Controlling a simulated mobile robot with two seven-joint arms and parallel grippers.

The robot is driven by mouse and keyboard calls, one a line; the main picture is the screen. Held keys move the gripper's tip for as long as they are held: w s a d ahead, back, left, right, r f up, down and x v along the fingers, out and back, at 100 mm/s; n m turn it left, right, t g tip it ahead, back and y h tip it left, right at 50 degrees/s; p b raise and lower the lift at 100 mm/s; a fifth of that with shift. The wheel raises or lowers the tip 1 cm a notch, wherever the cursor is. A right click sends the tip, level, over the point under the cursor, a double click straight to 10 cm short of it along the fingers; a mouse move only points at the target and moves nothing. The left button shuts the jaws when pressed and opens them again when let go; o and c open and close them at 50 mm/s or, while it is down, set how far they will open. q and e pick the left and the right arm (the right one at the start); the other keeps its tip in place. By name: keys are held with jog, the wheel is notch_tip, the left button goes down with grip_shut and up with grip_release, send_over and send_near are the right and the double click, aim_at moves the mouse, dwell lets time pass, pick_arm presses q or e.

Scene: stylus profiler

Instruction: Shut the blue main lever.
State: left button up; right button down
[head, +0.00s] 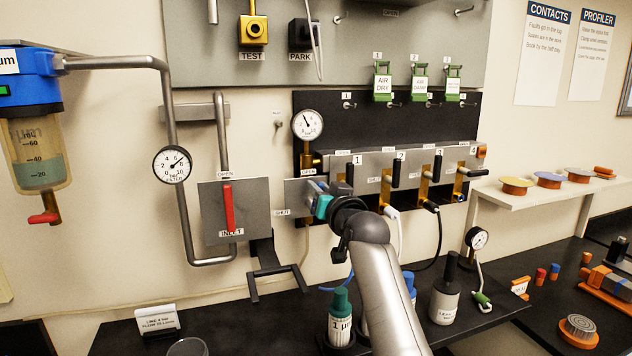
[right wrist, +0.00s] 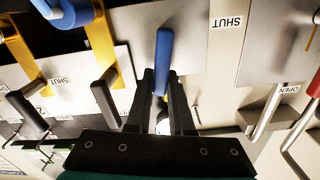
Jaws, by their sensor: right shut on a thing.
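The blue main lever (right wrist: 163,50) stands on a pale plate in the right wrist view, where the picture is upside down. Its lower part in that view lies between the two dark fingers of my right gripper (right wrist: 162,82), which are shut on it. In the head view the right gripper (head: 318,190) is at the small panel left of the numbered valves and hides most of the lever. A SHUT label (head: 282,212) is left of the gripper, and an OPEN label (head: 308,172) is just above. My left gripper is not in view.
Numbered valves with black levers (head: 349,173) stand close to the right. The red inlet lever (head: 229,207) is to the left, with a dark forked bracket (head: 277,271) below. A pressure gauge (head: 308,124) is above. Bottles (head: 341,318) stand on the black bench under my arm.

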jog(key=shift+w+d+m+p, duration=0.15)
jog(key=shift+d+m+p, duration=0.2)
jog(key=shift+m+p, duration=0.5)
jog(key=shift+w+d+f+m+p, duration=0.15)
jog(key=shift+d+f+m+p, duration=0.5)
jog(key=shift+m, duration=1.65)
jog(key=shift+w+d+f+m+p, duration=0.25)
jog(key=shift+f+m, duration=0.7)
jog(key=shift+m, duration=1.3)
jog(key=shift+w+d+f+m+p, duration=0.1)
jog(key=shift+d+f+m+p, duration=0.55)
jog(key=shift+m, duration=1.65)
jog(key=shift+a+f, duration=0.15)
jog(key=shift+f, duration=0.05)
jog(key=c, duration=0.8)
grip_release()
jog(key=shift+s+r, duration=0.1)
jog(key=shift+s, duration=0.05)
